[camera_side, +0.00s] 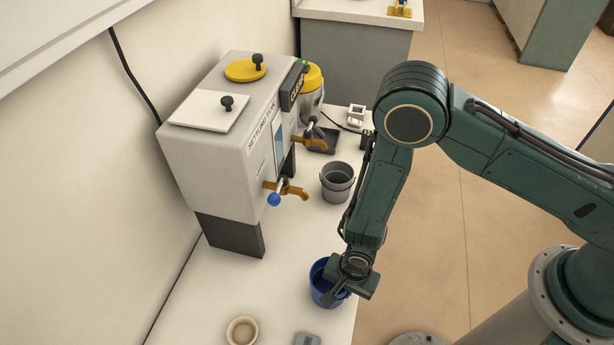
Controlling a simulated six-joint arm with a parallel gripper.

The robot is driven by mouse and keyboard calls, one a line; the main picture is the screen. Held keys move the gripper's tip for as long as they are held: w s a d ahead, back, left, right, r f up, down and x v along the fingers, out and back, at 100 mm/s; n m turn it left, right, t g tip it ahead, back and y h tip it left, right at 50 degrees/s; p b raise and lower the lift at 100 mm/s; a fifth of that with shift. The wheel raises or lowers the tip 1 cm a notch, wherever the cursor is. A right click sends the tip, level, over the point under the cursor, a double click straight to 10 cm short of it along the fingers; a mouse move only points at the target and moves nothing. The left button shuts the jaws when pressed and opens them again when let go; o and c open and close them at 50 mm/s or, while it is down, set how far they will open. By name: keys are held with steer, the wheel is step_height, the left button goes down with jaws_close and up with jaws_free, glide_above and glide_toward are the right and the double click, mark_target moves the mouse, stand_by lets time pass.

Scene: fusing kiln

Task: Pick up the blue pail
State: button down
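The blue pail (318,284) stands upright on the pale counter near its front edge, low in the side view. My gripper (334,297) is right at the pail, with its lower end over the pail's right side and rim. My gripper hides the right part of the pail. The fingers are small and dark against the blue, so I cannot tell whether they are around the rim or just above it, or whether they touch it.
A grey pail (337,183) stands on the counter (215,290) behind. A boxy settling tank (220,145) with brass taps (292,189) stands left of my arm. A cream bowl (242,331) and a small grey object (307,339) lie in front. Open floor is to the right.

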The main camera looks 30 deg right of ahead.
step_height(320, 180, up, 20)
steer(key=shift+f, duration=0.2)
stand_by(0.7)
stand_by(0.5)
